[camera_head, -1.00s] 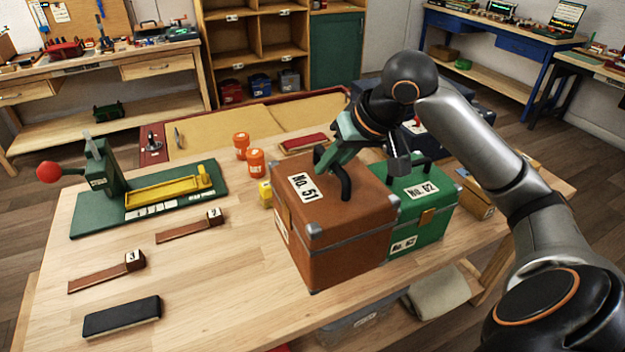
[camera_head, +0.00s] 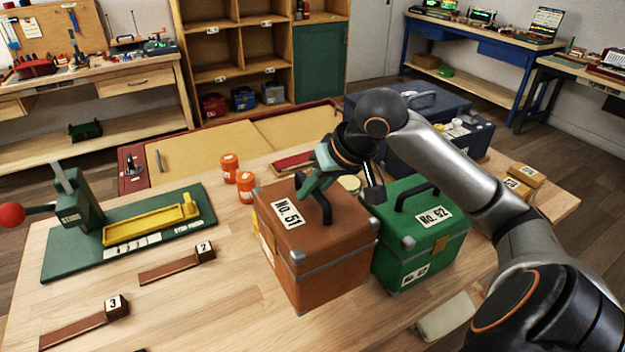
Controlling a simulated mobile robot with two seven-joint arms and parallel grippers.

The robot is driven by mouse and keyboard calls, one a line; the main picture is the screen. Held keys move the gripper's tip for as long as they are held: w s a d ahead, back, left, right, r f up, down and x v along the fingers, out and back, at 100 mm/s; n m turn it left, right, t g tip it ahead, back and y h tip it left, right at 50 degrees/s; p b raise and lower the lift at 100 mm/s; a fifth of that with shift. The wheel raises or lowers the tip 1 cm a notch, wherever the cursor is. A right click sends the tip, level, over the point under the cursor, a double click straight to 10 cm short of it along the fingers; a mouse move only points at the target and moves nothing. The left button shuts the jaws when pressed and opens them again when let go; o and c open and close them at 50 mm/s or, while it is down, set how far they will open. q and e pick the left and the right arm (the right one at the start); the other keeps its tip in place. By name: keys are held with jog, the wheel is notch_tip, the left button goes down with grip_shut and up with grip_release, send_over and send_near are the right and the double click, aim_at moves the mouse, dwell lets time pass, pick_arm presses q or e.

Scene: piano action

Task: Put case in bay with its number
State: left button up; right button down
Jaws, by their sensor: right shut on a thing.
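A brown case (camera_head: 320,245) labelled No. 51 is at the middle of the wooden table. My right gripper (camera_head: 315,195) is shut on the case's black top handle. I cannot tell whether the case's bottom touches the table. A green case (camera_head: 425,235) labelled No. 62 stands close to its right. A wooden shelf unit (camera_head: 241,45) with open bays stands at the back, with small number tags on its boards that are too small to read. My left gripper is not in view.
A green stamping stand (camera_head: 120,235) with a yellow tray and brown numbered blocks (camera_head: 178,264) lie at the left of the table. Orange jars (camera_head: 246,188) stand behind the brown case. Dark blue boxes (camera_head: 440,135) stand behind my right arm. Floor shows between table and shelves.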

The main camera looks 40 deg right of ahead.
aim_at(316, 206)
jog(key=shift+w+f+b, duration=0.15)
jog(key=shift+f+b, duration=0.35)
jog(key=shift+f, duration=2)
jog(key=c, duration=1.2)
grip_release()
jog(key=shift+f, duration=0.15)
jog(key=o, duration=0.4)
